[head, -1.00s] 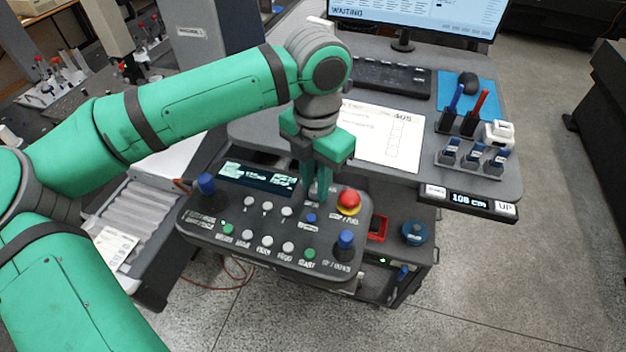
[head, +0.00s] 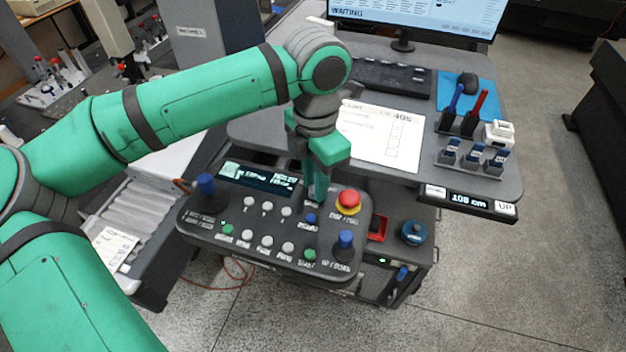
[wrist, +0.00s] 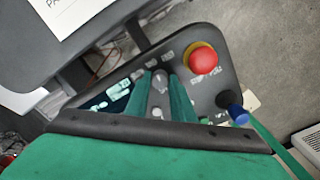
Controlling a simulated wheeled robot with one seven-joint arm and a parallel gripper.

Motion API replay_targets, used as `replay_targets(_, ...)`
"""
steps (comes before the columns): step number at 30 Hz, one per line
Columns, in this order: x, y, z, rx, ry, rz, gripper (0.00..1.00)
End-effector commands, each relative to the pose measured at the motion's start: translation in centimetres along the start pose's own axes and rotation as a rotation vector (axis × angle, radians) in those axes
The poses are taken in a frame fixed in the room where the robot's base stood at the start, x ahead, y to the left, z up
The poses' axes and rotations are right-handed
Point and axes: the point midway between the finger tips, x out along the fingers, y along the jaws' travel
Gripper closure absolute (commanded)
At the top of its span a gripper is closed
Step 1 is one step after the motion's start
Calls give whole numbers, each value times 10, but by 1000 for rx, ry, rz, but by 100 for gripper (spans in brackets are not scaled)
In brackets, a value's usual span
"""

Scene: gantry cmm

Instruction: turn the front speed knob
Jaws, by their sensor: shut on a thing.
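The control panel (head: 225,222) is a dark tilted box with a display, joysticks and buttons. My gripper (head: 316,196) points down at its upper part, left of the red emergency button (head: 348,200). The speed knob is hidden by my fingers in the head view. In the wrist view, a small grey knob (wrist: 159,82) shows between the two green fingers of my gripper (wrist: 162,78). The fingers are shut on it, one on each side.
A blue-topped joystick (head: 345,240) stands at the panel's lower right and another (head: 206,185) at its upper left. Several white buttons lie below the gripper. The desk (head: 290,135) with a keyboard (head: 390,77) is behind the panel.

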Motion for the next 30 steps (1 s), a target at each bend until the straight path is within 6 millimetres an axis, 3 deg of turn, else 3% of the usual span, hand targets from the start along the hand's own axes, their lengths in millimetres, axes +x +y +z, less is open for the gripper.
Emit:
replay_targets(1, -3, 4, 0, -7, -4, 10, 73)
replay_targets(3, -2, 4, 0, -6, -3, 9, 60)
replay_targets(15, -8, 2, 0, -3, -1, 6, 60)
replay_targets(30, -91, 2, 2, -2, -2, 7, 60)
